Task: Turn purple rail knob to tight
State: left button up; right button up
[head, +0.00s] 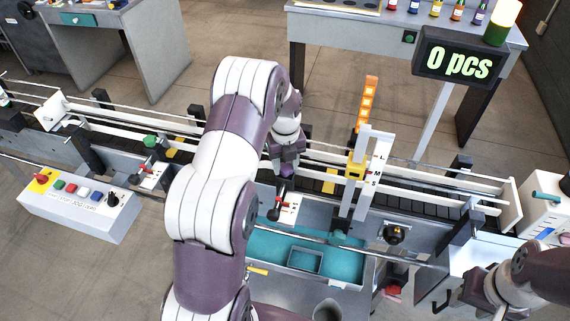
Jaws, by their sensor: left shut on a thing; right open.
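My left gripper (285,172) reaches down at the front rail of the conveyor, near the middle. It is shut on what looks like the purple rail knob, which its fingers and wrist mostly hide. Just below it is a white marked plate (288,208) with a red and dark pointer (277,205); its exact reading is too small to tell. My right gripper (480,292) is at the lower right, apart from the conveyor, and is open; its fingers are partly cut off.
A green knob (151,141) with a similar plate stands further left on the rail. A yellow and white gauge post (357,170) rises right of my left gripper. A teal tray (262,250) lies in front. A button panel (80,205) is at left. The counter display (458,62) reads 0 pcs.

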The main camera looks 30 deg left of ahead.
pick_arm(q)
jog(key=shift+m, duration=1.6)
jog(key=o, duration=1.1)
jog(key=shift+c, duration=0.2)
jog(key=shift+s+d, duration=0.1)
